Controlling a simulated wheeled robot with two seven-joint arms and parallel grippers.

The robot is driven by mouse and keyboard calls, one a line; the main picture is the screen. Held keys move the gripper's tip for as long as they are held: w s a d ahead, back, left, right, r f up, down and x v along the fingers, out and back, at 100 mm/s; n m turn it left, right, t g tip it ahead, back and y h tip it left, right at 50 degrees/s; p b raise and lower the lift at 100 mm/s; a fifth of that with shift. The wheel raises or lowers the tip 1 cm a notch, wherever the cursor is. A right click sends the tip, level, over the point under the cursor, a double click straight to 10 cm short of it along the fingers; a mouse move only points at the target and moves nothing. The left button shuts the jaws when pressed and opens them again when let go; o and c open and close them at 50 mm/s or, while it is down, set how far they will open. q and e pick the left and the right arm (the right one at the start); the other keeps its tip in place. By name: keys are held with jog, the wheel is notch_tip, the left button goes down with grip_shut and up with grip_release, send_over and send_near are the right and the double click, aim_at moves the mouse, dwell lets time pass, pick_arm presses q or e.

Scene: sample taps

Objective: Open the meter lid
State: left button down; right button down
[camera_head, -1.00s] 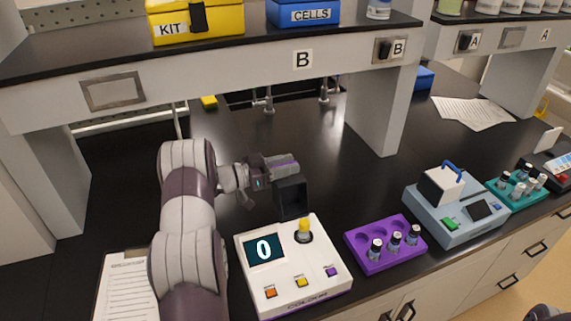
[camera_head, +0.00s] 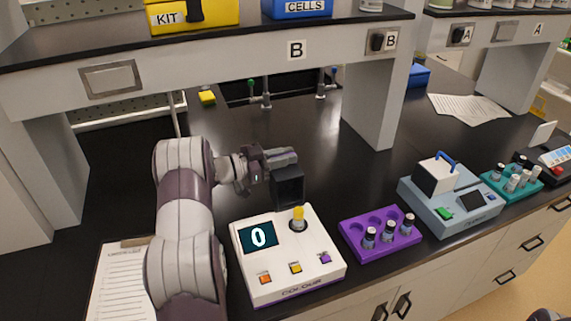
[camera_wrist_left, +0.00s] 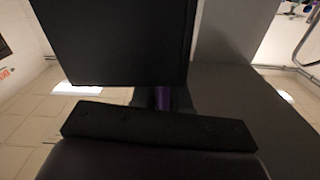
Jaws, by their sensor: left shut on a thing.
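The white colour meter (camera_head: 325,277) stands near the bench's front edge, with "0" on its dark screen (camera_head: 258,237). A yellow-topped vial (camera_head: 298,213) stands in the well at its back. The black box-like lid (camera_head: 287,188) stands raised behind the well, leaving the vial uncovered. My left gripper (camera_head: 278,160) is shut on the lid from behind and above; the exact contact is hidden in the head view. In the left wrist view the lid (camera_wrist_left: 115,45) is a large dark block close beyond a black finger pad.
A purple rack (camera_head: 381,253) with several vials stands right of the meter. Further right are a blue-grey device (camera_head: 450,222) and a teal rack (camera_head: 512,181). A clipboard (camera_head: 122,282) lies at left.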

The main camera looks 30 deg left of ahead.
aim_at(290, 174)
pick_arm(q)
jog(key=shift+s+d+r+m+b, duration=0.3)
jog(key=shift+s+d+r+m, duration=0.1)
jog(key=shift+s+d+m, duration=0.25)
jog(key=shift+s+d+r+m, duration=0.1)
jog(key=shift+s+d+m, duration=0.05)
jog(key=shift+d+m, duration=0.1)
jog(key=shift+s+d, duration=0.5)
jog(key=shift+d, duration=0.1)
